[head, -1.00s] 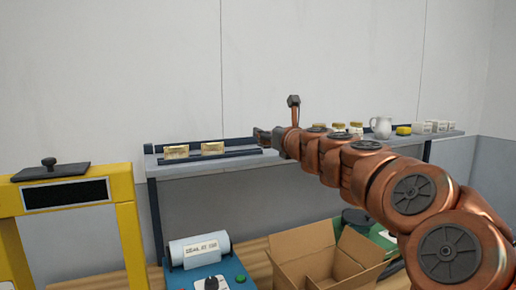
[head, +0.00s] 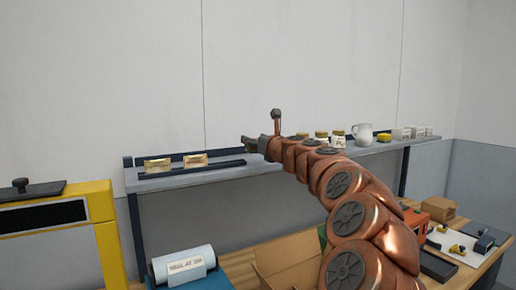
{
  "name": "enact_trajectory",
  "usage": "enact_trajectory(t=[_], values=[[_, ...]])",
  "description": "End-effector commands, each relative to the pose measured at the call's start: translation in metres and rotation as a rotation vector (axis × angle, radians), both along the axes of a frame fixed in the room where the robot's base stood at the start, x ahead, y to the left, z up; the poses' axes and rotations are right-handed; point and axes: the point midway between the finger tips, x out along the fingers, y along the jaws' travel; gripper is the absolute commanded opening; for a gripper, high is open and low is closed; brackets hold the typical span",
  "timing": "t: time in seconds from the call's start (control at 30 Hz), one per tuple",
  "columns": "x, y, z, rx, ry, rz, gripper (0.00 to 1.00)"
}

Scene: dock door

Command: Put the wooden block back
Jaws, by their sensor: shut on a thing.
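My gripper (head: 248,143) is at the far end of my outstretched copper arm, seen from behind. It is above the right end of the dark ledge on the grey shelf (head: 220,178). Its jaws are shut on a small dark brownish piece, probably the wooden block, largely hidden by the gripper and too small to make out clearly. Two tan labelled packets, the left one (head: 157,166) and the right one (head: 195,160), stand side by side on the shelf's left part, left of my gripper and apart from it.
Jars (head: 338,139), a white pitcher (head: 363,134), a yellow item (head: 384,138) and white cartons (head: 402,133) stand along the shelf's right part. Below are an open cardboard box (head: 283,262), a blue-white labelled machine (head: 183,265) and a small brown box (head: 438,208). A yellow frame (head: 108,240) stands left.

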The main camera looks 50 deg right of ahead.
Motion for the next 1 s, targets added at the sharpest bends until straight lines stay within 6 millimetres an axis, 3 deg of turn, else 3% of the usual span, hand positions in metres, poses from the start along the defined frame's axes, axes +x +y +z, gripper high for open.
enact_trajectory(t=[0.4,0.6,1.0], values=[[0.025,-0.037,-0.004,0.0,0.0,-0.001,0.25],[0.028,-0.04,-0.006,0.001,-0.001,0.001,0.25],[0.028,-0.04,-0.04,0.001,0.0,0.001,0.25]])
